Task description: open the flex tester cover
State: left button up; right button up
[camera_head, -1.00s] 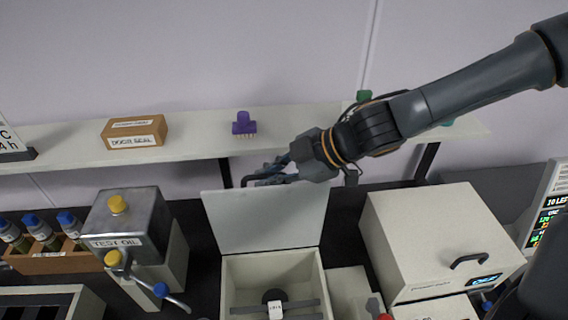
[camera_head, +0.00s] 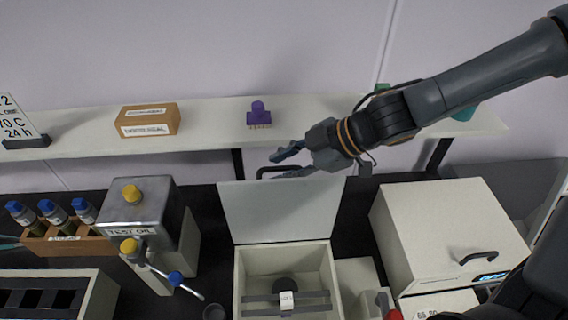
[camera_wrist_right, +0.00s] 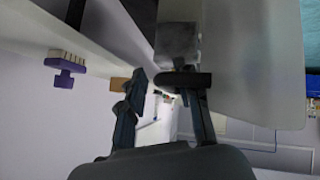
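The flex tester (camera_head: 240,285) is the white open-topped box at the bottom centre of the head view, with a clamp bar and a labelled dark part inside. Its cover (camera_head: 280,212) stands raised, nearly upright, at the box's back edge. A black handle (camera_head: 263,171) shows at the cover's top edge. My right gripper (camera_head: 283,162) is just behind that edge, its fingers spread apart close to the handle. In the right wrist view the fingers (camera_wrist_right: 160,105) are apart, with the dark handle (camera_wrist_right: 185,80) near the right-hand finger and the pale cover (camera_wrist_right: 250,70) beyond. My left gripper is not seen.
The test oil can (camera_head: 138,212) stands left of the tester. A white closed unit (camera_head: 445,230) with a handle stands to the right.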

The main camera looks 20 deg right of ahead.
jog(key=v, duration=1.2)
dwell(0.6)
